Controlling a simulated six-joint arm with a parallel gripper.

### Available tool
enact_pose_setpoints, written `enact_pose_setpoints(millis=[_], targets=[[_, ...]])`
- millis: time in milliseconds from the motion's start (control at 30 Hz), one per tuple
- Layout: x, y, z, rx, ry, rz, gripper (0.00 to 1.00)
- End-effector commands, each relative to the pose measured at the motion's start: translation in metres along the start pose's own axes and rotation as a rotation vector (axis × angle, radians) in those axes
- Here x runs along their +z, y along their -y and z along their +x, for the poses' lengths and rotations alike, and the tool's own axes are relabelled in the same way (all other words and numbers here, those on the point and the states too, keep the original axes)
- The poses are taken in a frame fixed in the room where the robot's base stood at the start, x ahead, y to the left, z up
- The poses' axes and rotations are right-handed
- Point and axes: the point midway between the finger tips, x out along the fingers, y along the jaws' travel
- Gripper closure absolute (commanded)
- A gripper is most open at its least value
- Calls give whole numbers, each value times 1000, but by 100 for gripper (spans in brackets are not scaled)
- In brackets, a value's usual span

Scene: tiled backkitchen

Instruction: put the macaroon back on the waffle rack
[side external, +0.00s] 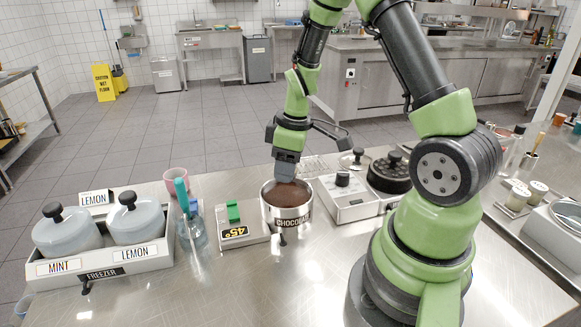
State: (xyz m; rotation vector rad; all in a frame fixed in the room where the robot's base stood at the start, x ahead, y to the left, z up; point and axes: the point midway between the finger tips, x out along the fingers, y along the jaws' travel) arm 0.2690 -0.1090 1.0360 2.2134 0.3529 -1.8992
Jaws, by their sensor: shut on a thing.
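My gripper (285,172) points down into the mouth of a steel pot (289,216) labelled CHOCOLATE. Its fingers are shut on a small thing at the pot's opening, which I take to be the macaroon. The fingers and the brown chocolate hide its outline, and I cannot tell whether it touches the chocolate. No other macaroon can be made out. A wire rack (314,165), probably the waffle rack, lies behind and to the right of the pot. My gripper is to its left and nearer the camera.
The freezer tray (110,267) with two lidded tubs, a bottle (192,228) and a pink cup (176,180) stand left. A white appliance (345,203) and a black round holder (388,174) stand right. The front counter is clear.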

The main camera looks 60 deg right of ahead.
Motion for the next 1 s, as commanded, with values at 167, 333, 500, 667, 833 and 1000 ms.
enact_pose_setpoints(millis=[167,333,500,667,833,1000], targets=[[-8,-33,1,3,-13,50,77],[-10,-89,-1,12,-19,139,77],[1,-139,-7,28,-11,227,77],[13,-169,-12,43,-2,285,77],[20,-180,-5,46,4,310,77],[26,-180,28,46,5,311,77]])
